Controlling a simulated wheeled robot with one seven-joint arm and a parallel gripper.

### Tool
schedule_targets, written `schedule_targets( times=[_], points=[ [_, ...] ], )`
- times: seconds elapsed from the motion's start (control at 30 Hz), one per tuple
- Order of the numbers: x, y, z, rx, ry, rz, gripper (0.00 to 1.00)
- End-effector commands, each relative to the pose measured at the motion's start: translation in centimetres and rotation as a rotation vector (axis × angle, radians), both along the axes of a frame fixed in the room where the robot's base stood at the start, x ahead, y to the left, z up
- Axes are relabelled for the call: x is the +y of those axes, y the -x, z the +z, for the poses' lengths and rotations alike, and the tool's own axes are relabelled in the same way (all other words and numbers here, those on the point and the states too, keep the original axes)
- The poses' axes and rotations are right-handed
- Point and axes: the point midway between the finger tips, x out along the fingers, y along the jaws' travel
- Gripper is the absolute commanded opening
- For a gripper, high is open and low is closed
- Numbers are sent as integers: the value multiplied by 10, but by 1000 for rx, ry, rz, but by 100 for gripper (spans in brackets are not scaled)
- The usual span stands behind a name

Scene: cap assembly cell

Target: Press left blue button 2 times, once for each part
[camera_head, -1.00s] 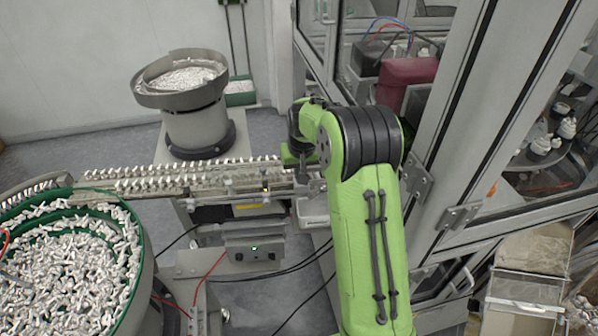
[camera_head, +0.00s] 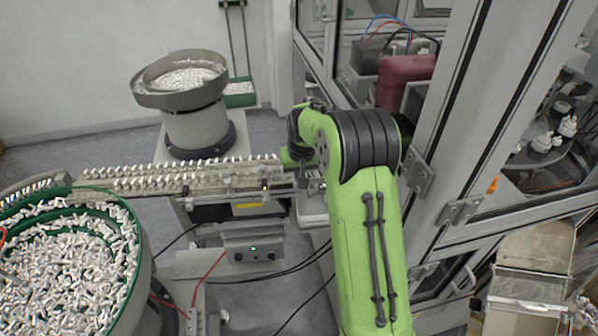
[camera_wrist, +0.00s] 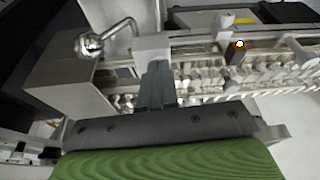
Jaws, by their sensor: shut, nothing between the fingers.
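My gripper (camera_wrist: 157,85) is shut and empty in the wrist view. Its grey fingers point at a pale block (camera_wrist: 152,46) at the end of the feeder rail; I cannot tell whether they touch it. In the head view the wrist is at the right end of the rail and the fingertips are mostly hidden. No blue button can be made out in either view. A grey control box (camera_head: 252,247) under the rail shows a small green light and dark round controls.
The feeder rail (camera_head: 180,178) carries rows of small metallic parts. A green-rimmed bowl (camera_head: 146,262) full of parts is at lower left, and a grey bowl feeder (camera_head: 195,125) stands behind. A framed glass machine enclosure (camera_head: 452,130) stands close on the right.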

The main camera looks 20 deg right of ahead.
Motion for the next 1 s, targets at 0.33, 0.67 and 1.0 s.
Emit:
schedule_targets(
  times=[0.33,0.67,1.0],
  points=[
    [5,7,58,-4,1,1,0],
    [9,27,125,-6,1,1,0],
    [10,31,138,-4,1,1,0]
  ],
)
